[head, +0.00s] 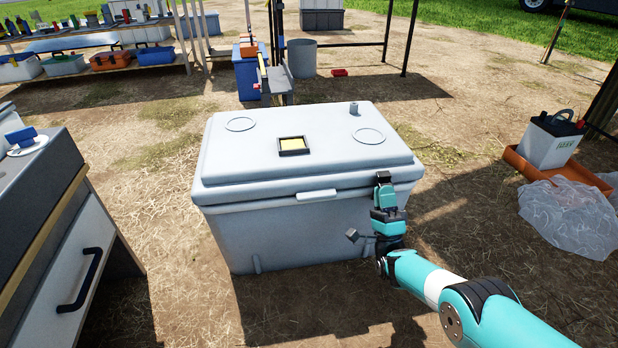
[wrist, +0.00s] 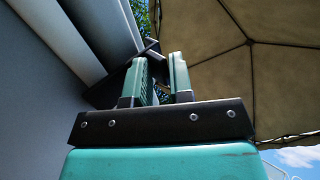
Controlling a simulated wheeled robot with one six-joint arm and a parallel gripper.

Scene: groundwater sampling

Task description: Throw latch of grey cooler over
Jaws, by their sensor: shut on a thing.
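The grey cooler (head: 235,235) stands on the ground in front of me with its lid (head: 225,150) down. My gripper (head: 384,182) is at the right end of the cooler's front, just at the lid rim. It is shut on the latch, a dark piece (wrist: 108,92) beside the cooler wall in the wrist view. There my two fingers (wrist: 159,72) point upward with a gap between them. My fingers hide most of the latch, so its exact angle is unclear. A pale handle (head: 316,195) sits at the middle of the front rim.
A grey cabinet (head: 75,235) stands close on the left. A battery in an orange tray (head: 518,163) and a clear plastic bag (head: 570,215) lie to the right. A blue bin (head: 246,80) and a grey bucket (head: 302,58) stand behind. Bare ground lies in front.

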